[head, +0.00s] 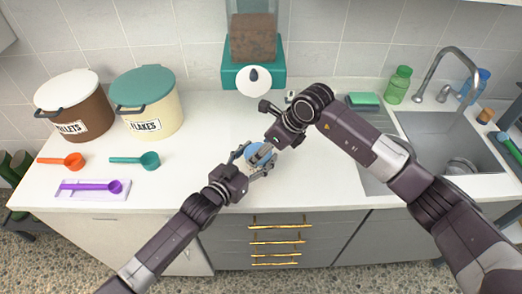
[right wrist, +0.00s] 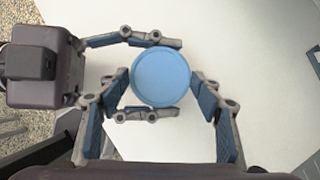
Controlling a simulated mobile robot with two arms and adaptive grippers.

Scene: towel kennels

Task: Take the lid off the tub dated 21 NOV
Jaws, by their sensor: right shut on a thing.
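A small round tub with a blue lid (right wrist: 160,80) is at the middle of the counter's front part in the head view, between my two grippers. No date is readable, and the tub's body is mostly hidden under the lid and fingers. My left gripper (head: 254,160) comes in from the front left; its fingers lie along two opposite sides of the tub and look shut on it. My right gripper (right wrist: 161,82) comes in from above right, shut on the blue lid with a finger on each side. I cannot tell whether lid and tub are apart.
A PELLETS bin (head: 72,112) and a FLAKES bin (head: 146,105) stand at the back left. Orange (head: 72,161), teal (head: 148,159) and purple (head: 112,187) scoops lie in front. A dispenser (head: 253,75) stands behind my grippers. A sink (head: 455,140) is right.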

